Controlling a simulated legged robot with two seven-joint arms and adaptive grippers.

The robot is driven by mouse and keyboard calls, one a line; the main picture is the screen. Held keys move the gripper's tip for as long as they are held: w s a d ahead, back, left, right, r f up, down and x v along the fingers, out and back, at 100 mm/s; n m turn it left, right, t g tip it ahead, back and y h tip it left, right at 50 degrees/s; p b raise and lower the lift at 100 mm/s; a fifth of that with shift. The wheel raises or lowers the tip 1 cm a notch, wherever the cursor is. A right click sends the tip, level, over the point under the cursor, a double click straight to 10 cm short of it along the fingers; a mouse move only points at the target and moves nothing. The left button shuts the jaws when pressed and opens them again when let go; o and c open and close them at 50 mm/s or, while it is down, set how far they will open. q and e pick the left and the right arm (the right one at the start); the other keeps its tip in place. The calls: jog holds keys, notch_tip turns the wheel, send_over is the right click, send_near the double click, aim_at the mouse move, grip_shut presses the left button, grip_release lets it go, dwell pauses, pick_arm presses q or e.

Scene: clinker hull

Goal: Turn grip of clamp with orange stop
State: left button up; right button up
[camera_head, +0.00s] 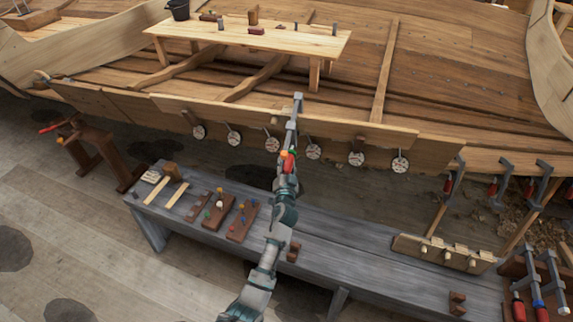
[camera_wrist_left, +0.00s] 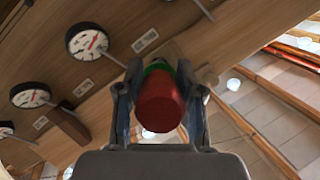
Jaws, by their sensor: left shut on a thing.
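A grey metal clamp (camera_head: 294,125) sits over the edge of the hull plank in the middle of the head view. Its grip is red with a green part beside it, and a small orange spot (camera_head: 294,152) shows at its upper end. My left gripper (camera_head: 287,170) is at the grip from below. In the left wrist view the red grip (camera_wrist_left: 160,103) points toward the camera, between the two fingers of the left gripper (camera_wrist_left: 163,110), which is shut on it. The green collar (camera_wrist_left: 157,66) shows behind it. My right gripper is not in view.
Several round dials (camera_head: 313,152) hang along the plank on both sides of the clamp. A long grey bench (camera_head: 340,235) below holds blocks and pegs. More clamps (camera_head: 492,187) hang on the hull edge at the right, and others (camera_head: 535,290) stand at the lower right.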

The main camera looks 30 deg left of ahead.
pick_arm(q)
jog(key=o, duration=1.2)
jog(key=shift+d, duration=0.1)
jog(key=v, duration=1.2)
jog(key=shift+w, duration=0.1)
